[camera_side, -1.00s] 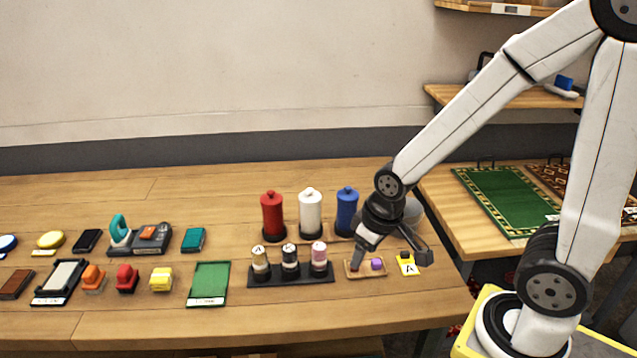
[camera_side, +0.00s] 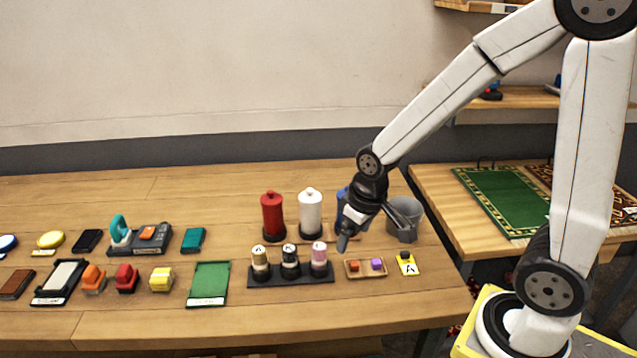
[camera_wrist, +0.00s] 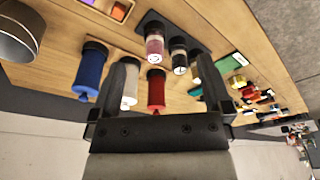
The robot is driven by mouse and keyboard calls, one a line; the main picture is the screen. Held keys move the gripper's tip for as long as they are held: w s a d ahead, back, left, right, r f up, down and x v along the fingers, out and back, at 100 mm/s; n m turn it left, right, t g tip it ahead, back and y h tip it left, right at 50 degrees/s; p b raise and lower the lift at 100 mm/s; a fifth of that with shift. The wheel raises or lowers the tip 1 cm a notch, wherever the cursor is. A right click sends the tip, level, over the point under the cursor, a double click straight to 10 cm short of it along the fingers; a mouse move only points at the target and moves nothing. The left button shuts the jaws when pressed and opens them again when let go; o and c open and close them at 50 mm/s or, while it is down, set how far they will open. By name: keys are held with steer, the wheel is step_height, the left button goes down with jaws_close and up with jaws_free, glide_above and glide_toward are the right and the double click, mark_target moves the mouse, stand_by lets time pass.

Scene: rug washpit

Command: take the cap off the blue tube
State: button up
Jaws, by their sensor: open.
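The blue tube (camera_side: 340,207) stands upright at the right end of a row of three, mostly hidden behind my gripper in the side view. In the wrist view the blue tube (camera_wrist: 90,70) shows whole, with its cap (camera_wrist: 84,95) on its end. My gripper (camera_side: 374,240) is open and empty, its fingers spread above the table in front of the blue tube. In the wrist view the fingers of my gripper (camera_wrist: 167,75) are apart, and the blue tube lies left of both, outside the gap.
The white tube (camera_side: 310,212) and red tube (camera_side: 272,215) stand left of the blue one. A rack of small bottles (camera_side: 290,274) and a small tray (camera_side: 355,273) with orange and purple pieces are in front. A grey bucket (camera_side: 408,212) stands to the right.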

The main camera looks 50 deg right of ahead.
steer(key=w+d+r+g, duration=0.1)
steer(key=w+d+r, duration=0.1)
steer(key=w+d, duration=0.65)
steer(key=g, duration=0.1)
glide_above(349, 187)
steer(key=a, duration=0.1)
steer(key=shift+s+a+r, duration=0.15)
steer(key=shift+s+r, duration=0.05)
steer(key=shift+r, duration=0.25)
steer(key=shift+w+d, duration=0.15)
steer(key=shift+d, duration=0.4)
steer(key=shift+f, duration=1.25)
steer(key=shift+f, duration=2.6)
jaws_close()
